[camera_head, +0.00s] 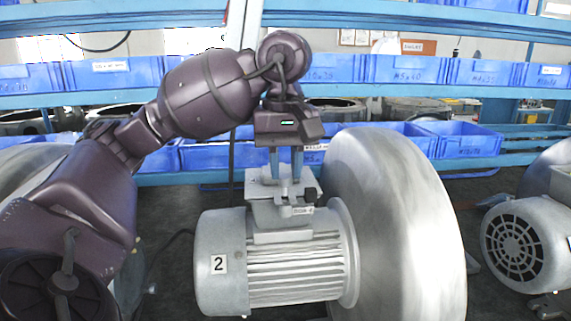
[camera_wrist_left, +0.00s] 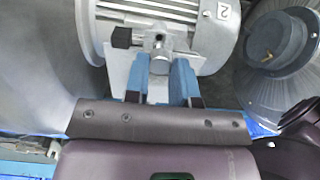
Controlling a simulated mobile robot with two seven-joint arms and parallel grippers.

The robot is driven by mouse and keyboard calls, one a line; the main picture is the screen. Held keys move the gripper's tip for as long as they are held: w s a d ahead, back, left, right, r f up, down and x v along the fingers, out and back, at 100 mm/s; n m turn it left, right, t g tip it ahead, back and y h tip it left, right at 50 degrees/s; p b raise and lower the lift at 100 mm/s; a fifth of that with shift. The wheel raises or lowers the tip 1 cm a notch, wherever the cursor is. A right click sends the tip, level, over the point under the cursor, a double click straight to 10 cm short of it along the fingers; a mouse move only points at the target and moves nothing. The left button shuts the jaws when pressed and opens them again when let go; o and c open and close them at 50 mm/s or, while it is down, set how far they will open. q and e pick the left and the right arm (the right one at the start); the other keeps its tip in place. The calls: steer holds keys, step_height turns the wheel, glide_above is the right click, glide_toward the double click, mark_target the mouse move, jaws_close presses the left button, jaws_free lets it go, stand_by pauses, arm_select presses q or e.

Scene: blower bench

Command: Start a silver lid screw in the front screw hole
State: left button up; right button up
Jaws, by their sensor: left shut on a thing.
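My left gripper (camera_head: 285,178) reaches down over the terminal box (camera_head: 266,213) on top of the grey motor marked 2 (camera_head: 290,270). Its blue fingers stand a little apart. In the left wrist view the gripper (camera_wrist_left: 160,62) is shut on a small silver-grey piece (camera_wrist_left: 159,43), which looks like the silver lid screw. It is at the height of the box top or close above it; I cannot tell whether it touches. A pale grey lid plate (camera_head: 258,187) shows beside the fingers. The front screw hole cannot be made out. My right gripper is not in view.
The large round blower housing (camera_head: 395,230) stands close to the right of the motor. Another motor (camera_head: 520,240) is at the far right. Blue bins (camera_head: 405,70) line the shelves behind.

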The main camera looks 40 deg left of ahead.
arm_select(q)
steer(key=shift+f, duration=0.25)
steer(key=shift+f+b, duration=0.15)
steer(key=shift+b, duration=0.2)
steer(key=shift+f, duration=0.25)
steer(key=shift+f+b, duration=0.15)
steer(key=shift+b, duration=0.25)
steer(key=shift+f, duration=0.15)
stand_by(0.4)
steer(key=shift+f, duration=0.1)
